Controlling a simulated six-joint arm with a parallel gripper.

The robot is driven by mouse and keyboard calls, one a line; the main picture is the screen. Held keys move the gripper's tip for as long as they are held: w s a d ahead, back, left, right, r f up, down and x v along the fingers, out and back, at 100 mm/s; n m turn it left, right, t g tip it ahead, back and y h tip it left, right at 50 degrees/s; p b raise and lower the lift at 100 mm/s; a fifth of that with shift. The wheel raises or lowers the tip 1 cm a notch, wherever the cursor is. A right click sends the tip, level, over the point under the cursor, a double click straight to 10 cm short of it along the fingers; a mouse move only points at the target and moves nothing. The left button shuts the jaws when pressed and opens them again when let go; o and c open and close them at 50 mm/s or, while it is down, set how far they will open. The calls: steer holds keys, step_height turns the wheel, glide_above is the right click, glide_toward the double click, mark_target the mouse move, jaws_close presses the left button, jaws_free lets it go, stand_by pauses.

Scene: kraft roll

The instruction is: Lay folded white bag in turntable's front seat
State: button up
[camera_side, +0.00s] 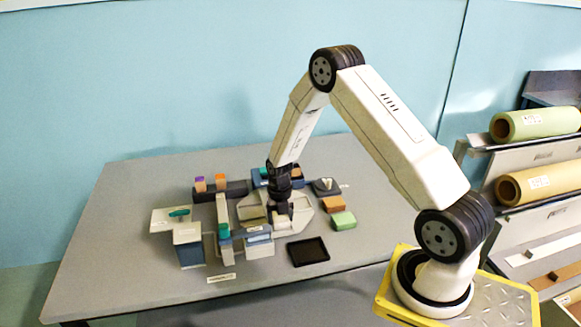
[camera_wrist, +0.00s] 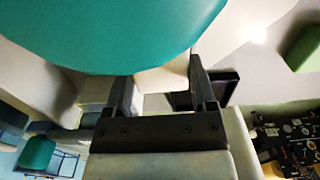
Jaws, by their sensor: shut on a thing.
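My gripper (camera_side: 281,212) points down over the pale turntable (camera_side: 301,206) in the side view. In the wrist view my gripper (camera_wrist: 162,78) is shut on a pale piece, which looks like the folded white bag (camera_wrist: 167,77). Only a small part of the bag shows between the dark fingers. A large teal surface (camera_wrist: 110,30) fills the top of the wrist view close beyond the fingertips and hides much of the turntable. The front seat cannot be made out clearly, and I cannot tell whether the bag touches it.
A black tray (camera_side: 308,251) lies in front of the turntable. A green block (camera_side: 343,220) and an orange block (camera_side: 333,204) lie to its right. Blue-and-grey stands (camera_side: 190,250) crowd the left. The table's right and far left are clear.

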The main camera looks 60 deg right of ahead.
steer(key=shift+f, duration=0.3)
stand_by(0.5)
steer(key=o, duration=1.1)
steer(key=shift+o, duration=0.2)
steer(key=shift+r, duration=3.9)
